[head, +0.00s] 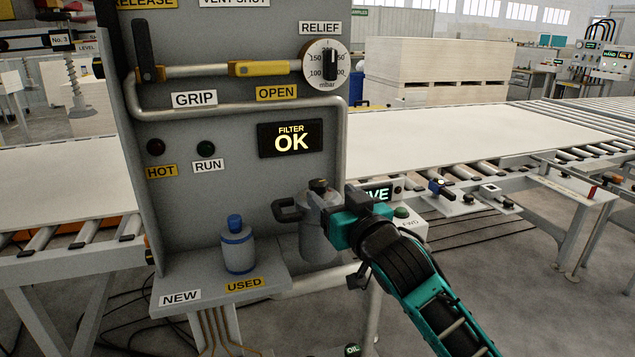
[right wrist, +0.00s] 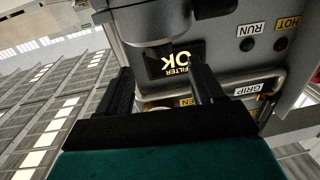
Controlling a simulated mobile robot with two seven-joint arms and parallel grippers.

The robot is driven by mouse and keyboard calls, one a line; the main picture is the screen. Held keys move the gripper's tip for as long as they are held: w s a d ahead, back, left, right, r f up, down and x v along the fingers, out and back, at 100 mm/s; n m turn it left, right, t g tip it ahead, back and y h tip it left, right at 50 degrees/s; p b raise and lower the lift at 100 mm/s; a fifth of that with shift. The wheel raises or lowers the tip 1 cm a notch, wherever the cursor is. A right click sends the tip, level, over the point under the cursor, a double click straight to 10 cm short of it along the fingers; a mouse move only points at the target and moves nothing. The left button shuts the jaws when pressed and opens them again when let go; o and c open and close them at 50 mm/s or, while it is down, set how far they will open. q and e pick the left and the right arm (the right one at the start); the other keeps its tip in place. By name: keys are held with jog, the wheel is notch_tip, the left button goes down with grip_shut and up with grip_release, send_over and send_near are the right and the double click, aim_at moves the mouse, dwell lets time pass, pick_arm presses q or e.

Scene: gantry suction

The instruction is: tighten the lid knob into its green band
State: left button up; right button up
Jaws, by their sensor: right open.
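The lid knob (head: 319,185) is a small dark piece with a yellowish mark, on top of the grey filter canister (head: 316,235) on the panel's front. I cannot make out a green band or where the knob points. My right gripper (head: 340,208) is at the canister's right side, close to the lid, and partly covers it. In the right wrist view, which is turned upside down, its two black fingers (right wrist: 160,68) stand apart with nothing seen gripped. The canister (right wrist: 140,15) is just beyond them. My left gripper is not in view.
A black side handle (head: 287,211) sticks out left of the canister. A blue-capped bottle (head: 237,245) stands on the grey shelf (head: 190,283) at lower left. The filter display (head: 290,138) reads OK. A roller conveyor with a pale board (head: 480,135) lies to the right.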

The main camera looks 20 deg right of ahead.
aim_at(322, 187)
jog(key=w, duration=0.5)
jog(key=w+a, duration=0.1)
jog(key=w, duration=0.1)
jog(key=shift+w, duration=0.2)
jog(key=shift+c, duration=0.3)
jog(key=c, duration=0.9)
